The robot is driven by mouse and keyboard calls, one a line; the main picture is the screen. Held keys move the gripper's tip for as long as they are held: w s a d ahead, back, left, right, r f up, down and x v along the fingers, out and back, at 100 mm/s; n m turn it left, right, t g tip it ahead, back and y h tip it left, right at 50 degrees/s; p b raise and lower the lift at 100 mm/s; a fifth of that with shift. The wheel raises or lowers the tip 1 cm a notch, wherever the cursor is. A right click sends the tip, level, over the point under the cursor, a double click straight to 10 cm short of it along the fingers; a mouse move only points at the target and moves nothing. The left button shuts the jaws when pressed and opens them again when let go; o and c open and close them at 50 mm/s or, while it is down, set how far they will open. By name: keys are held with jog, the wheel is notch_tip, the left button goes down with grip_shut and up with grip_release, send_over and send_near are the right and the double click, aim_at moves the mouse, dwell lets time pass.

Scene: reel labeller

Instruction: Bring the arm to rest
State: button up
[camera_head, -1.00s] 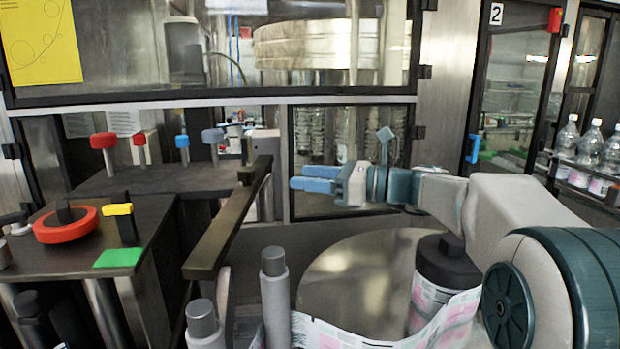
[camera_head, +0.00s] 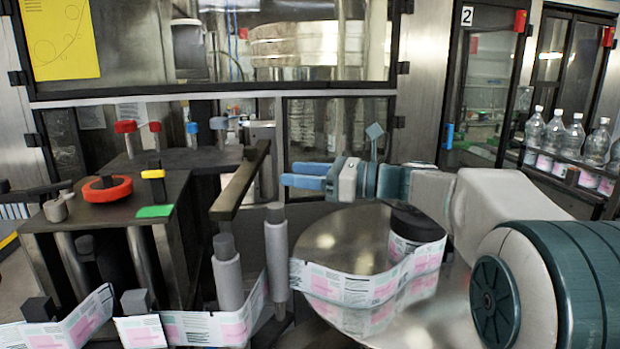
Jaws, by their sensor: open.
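My gripper (camera_head: 284,175), with blue fingers, points left in the head view. It is open and empty, seen side-on with its fingers nearly overlapping. It is above and behind the round metal reel plate (camera_head: 345,228) and touches nothing that I can see. My arm reaches in from the right edge. The label web (camera_head: 355,290), white with pink blocks, runs from the black-capped reel core (camera_head: 415,225) around to the grey rollers (camera_head: 228,275) at the front left.
A dark bar (camera_head: 240,182) slants just left of my gripper. A red knob (camera_head: 107,189) and a green pad (camera_head: 155,211) are on the left block. Glass machine doors stand behind. Several bottles (camera_head: 572,135) stand on a rail at the right.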

jog(key=s+d+f+n+g+h, duration=0.25)
jog(key=s+f+n+h, duration=0.6)
jog(key=s+f, duration=0.55)
jog(key=s+d+f+n+t+h, duration=0.1)
jog(key=s+d+f+n+h, duration=0.8)
jog(key=d, duration=0.5)
jog(key=s+f+n, duration=0.2)
jog(key=s+n, duration=0.1)
jog(key=shift+f+n, duration=0.35)
